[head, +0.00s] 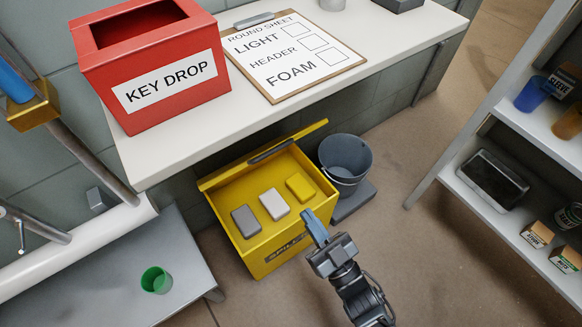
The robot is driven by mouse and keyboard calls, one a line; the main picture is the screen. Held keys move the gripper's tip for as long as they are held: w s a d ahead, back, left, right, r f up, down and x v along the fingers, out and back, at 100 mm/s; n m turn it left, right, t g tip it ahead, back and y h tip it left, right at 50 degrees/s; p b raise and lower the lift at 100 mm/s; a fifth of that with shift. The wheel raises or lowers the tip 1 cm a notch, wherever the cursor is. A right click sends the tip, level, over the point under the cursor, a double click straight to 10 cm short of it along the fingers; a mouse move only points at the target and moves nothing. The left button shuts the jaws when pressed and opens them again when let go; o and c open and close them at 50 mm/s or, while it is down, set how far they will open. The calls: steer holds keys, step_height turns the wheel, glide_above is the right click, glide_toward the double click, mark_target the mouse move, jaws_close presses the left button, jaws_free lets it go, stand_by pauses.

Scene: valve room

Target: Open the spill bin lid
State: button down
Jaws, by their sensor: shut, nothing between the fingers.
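The yellow spill bin (285,255) stands on the floor below the counter, with a partly hidden "SPILL" label on its front. Its yellow lid (222,178) is raised along the back edge and seen nearly edge-on, with a dark handle bar (270,151) on it. The bin's inside shows a grey block (246,221), a whitish block (274,204) and a yellow block (300,187). My gripper (312,220), with blue fingers, is shut and empty. In the picture it overlaps the bin's front right corner, apart from the lid; I cannot tell if it touches the bin.
A dark grey bucket (345,160) stands right of the bin. Above, the white counter (200,150) overhangs and holds a red key drop box (150,65) and a clipboard (290,55). A low grey bench (180,255) with a green cup is left; shelves are right. Floor between is clear.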

steer(key=d+r+x, duration=0.1)
steer(key=x, duration=1.2)
steer(key=shift+r+m+t, duration=0.2)
steer(key=shift+m+t, duration=0.1)
step_height(320, 180, up, 6)
steer(key=g+h+p, duration=0.1)
steer(key=g+p, duration=0.1)
steer(key=p, duration=0.4)
glide_above(257, 155)
steer(key=w+d, duration=0.1)
steer(key=w, duration=0.3)
steer(key=shift+s+f, duration=0.1)
steer(key=shift+s, duration=0.15)
steer(key=shift+s, duration=0.1)
